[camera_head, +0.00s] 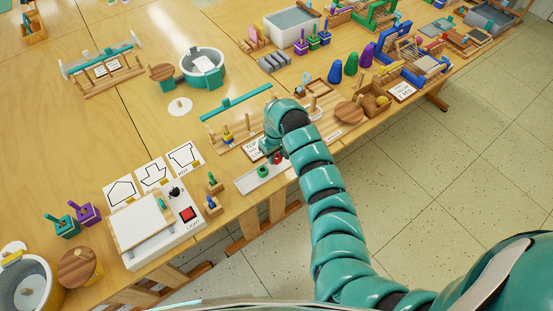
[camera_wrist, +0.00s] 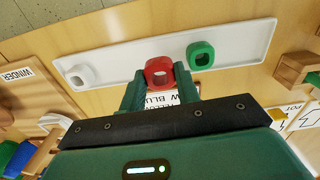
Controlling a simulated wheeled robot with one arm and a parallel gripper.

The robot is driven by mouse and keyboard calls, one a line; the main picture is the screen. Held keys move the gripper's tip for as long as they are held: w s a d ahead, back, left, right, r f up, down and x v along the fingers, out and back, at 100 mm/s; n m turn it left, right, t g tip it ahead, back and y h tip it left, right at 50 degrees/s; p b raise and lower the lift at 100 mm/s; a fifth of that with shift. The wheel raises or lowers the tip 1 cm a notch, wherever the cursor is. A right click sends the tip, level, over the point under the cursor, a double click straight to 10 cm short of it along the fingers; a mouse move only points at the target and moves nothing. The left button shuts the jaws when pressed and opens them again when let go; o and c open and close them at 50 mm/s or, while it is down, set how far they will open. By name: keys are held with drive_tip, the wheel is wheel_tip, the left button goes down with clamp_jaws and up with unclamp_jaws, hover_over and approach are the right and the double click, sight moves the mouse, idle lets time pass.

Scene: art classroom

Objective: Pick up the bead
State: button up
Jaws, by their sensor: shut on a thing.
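A red bead (camera_wrist: 159,66) with a squarish hole sits between the two green fingers of my gripper (camera_wrist: 160,80). The gripper is shut on it. In the head view the red bead (camera_head: 277,157) shows just under my gripper (camera_head: 272,154), partly hidden by it. A white tray (camera_wrist: 135,58) lies beyond the fingers in the wrist view, with a green bead (camera_wrist: 201,55) to the right of the red one and a white bead (camera_wrist: 81,76) at the left end. The red bead overlaps the tray's near edge in the picture; I cannot tell whether it touches the tray.
A lettered card (camera_wrist: 160,100) lies under the fingers, partly hidden. A wooden block piece (camera_wrist: 292,68) stands right of the tray. In the head view, a light box with a red button (camera_head: 187,214) stands at left, and the table's front edge is close to the tray.

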drive_tip(key=s+r+p, duration=0.1)
drive_tip(key=s+r, duration=0.3)
drive_tip(key=s, duration=0.3)
drive_tip(key=s+d+r+p, duration=0.1)
drive_tip(key=s+r+p, duration=0.1)
drive_tip(key=s+r, duration=0.3)
drive_tip(key=shift+s+d+r, duration=0.2)
drive_tip(key=shift+s+r, duration=0.05)
drive_tip(key=shift+s, duration=0.6)
